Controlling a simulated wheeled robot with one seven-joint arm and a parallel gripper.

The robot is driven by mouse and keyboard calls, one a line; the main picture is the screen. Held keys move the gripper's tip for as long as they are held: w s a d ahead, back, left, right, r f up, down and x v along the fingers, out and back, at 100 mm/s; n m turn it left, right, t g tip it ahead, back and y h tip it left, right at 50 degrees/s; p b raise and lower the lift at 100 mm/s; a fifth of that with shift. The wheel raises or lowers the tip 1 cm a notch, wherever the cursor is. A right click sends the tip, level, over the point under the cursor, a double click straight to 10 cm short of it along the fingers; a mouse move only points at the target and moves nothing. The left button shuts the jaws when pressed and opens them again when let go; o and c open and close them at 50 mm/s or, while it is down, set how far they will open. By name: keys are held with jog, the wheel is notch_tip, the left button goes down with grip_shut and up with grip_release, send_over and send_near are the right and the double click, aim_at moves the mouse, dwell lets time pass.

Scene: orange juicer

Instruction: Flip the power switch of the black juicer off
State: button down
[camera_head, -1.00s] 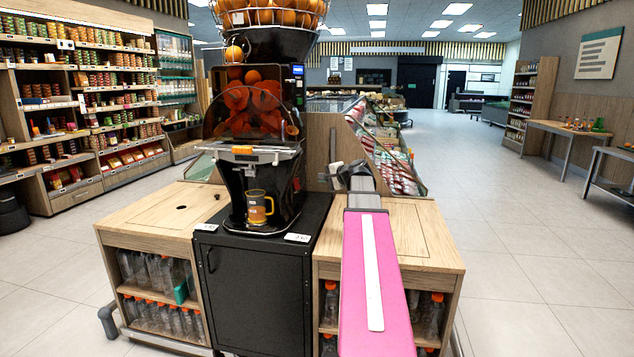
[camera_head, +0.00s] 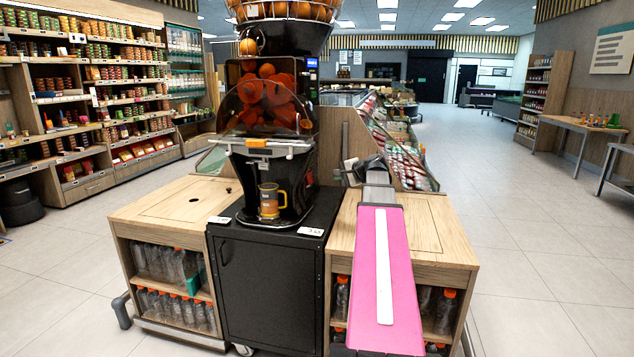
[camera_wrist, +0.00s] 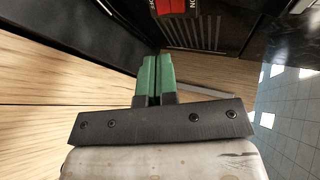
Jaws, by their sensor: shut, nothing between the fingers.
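The black juicer (camera_head: 298,140) stands on a black cabinet, with oranges behind its clear cover and a yellow-handled mug (camera_head: 270,200) under its spout. In the wrist view, a red power switch (camera_wrist: 177,7) with white lettering, part of it reading "ON", sits on the juicer's dark vented side at the top edge, partly cut off. My gripper (camera_wrist: 155,60) has green fingertips pressed together with nothing between them. In the picture its tips are just below the vents and the switch; I cannot tell the exact gap. In the head view, my pink arm hides most of the gripper beside the juicer's right side.
A wooden counter (camera_head: 432,235) lies under my arm, with bottles on the shelf below. Another wooden counter (camera_head: 165,208) flanks the black cabinet (camera_head: 262,290) on the left. An upright wooden panel (camera_head: 335,135) stands behind the juicer. Open floor (camera_head: 540,260) lies to the right.

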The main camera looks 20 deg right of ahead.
aim_at(309, 178)
jog(key=x, duration=1.3)
jog(key=shift+w+a, duration=0.2)
jog(key=shift+w, duration=0.2)
jog(key=shift+f, duration=0.1)
jog(key=shift+w, duration=0.1)
jog(key=shift+w+a+f+t, duration=0.1)
jog(key=shift+a+f+t, duration=0.1)
jog(key=shift+t, duration=0.1)
jog(key=shift+r, duration=0.1)
jog(key=shift+w+r, duration=0.1)
jog(key=shift+r, duration=0.65)
